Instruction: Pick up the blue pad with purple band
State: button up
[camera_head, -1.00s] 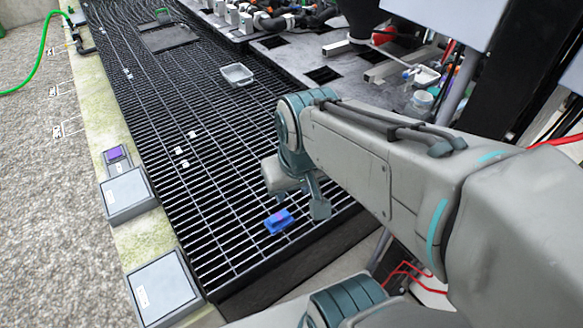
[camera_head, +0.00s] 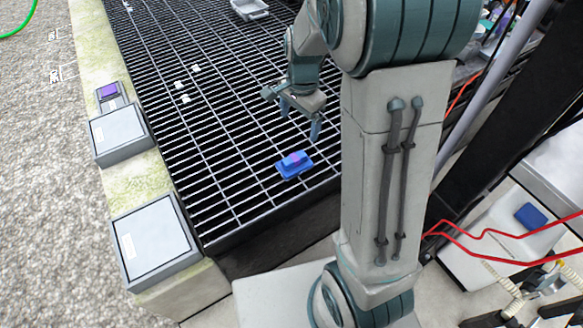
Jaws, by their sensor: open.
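The blue pad with a purple band (camera_head: 294,165) lies on the black metal grating (camera_head: 222,155), close to the grating's near edge. The band shows as a purple patch across its raised middle. My gripper (camera_head: 291,123) is above and behind the pad in the picture, with its two fingers spread apart and pointing down. Nothing is between the fingers. The right finger is close to the pad in the picture, but a gap shows between them. The exact height of the fingers over the grating is hard to tell.
Small white blocks (camera_head: 182,90) lie on the grating to the left. Grey boxes (camera_head: 153,240) sit on the concrete kerb, one with a purple top (camera_head: 108,91). A grey tray (camera_head: 250,9) lies at the far end. Red cables (camera_head: 500,240) and another blue piece (camera_head: 531,216) are at the right.

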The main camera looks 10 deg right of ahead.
jog(key=m+b, duration=0.2)
send_over(296, 157)
notch_tip(296, 157, down, 7)
notch_tip(296, 157, down, 8)
jog(key=b, duration=0.2)
jog(key=shift+d+r+b, duration=0.1)
jog(key=shift+b, duration=0.2)
jog(key=shift+f+b, duration=1.25)
jog(key=shift+f, duration=1.65)
jog(key=c, duration=1.1)
